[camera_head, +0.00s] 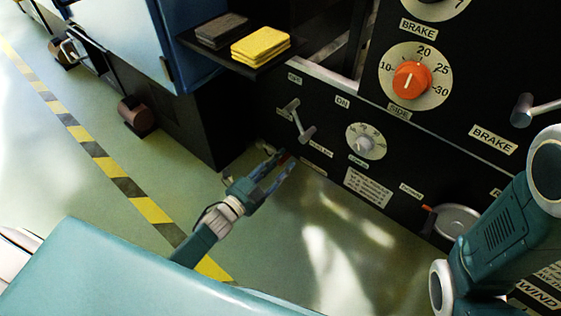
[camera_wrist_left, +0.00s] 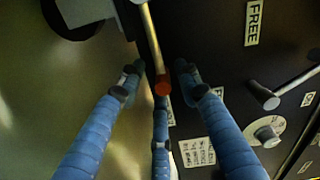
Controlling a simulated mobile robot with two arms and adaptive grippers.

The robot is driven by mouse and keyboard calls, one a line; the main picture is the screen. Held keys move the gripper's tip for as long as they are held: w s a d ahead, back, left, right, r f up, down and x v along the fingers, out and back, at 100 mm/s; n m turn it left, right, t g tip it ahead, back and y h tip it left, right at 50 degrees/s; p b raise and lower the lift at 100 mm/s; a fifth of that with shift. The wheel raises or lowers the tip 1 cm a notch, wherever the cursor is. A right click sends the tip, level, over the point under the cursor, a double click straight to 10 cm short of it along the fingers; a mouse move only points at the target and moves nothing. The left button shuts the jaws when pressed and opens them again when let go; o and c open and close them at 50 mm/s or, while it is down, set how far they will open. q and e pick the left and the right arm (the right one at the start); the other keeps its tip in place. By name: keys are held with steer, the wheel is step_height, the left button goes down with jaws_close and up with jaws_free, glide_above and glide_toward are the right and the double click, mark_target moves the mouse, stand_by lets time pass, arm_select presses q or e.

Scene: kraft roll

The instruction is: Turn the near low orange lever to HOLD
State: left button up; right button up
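The low lever shows in the left wrist view as a brass-coloured rod (camera_wrist_left: 151,40) with an orange-red end (camera_wrist_left: 162,88). That end lies in the gap between my left gripper's blue fingers (camera_wrist_left: 160,85). The fingers are spread, and I cannot see them pressing on it. In the head view my left gripper (camera_head: 281,158) is low by the black panel's bottom left corner, with a small bit of red (camera_head: 284,158) at its fingertips. A FREE label (camera_wrist_left: 252,22) is on the panel; I cannot make out HOLD. My right gripper is not in view.
Above the left gripper a grey T-handle (camera_head: 300,120) sticks out of the panel. A white dial (camera_head: 366,141) and an orange knob (camera_head: 411,81) are to its right. A shelf edge holds yellow pads (camera_head: 261,46). My right arm fills the lower right. Floor is open at left.

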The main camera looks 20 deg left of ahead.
arm_select(q)
steer(key=v, duration=1.2)
stand_by(0.3)
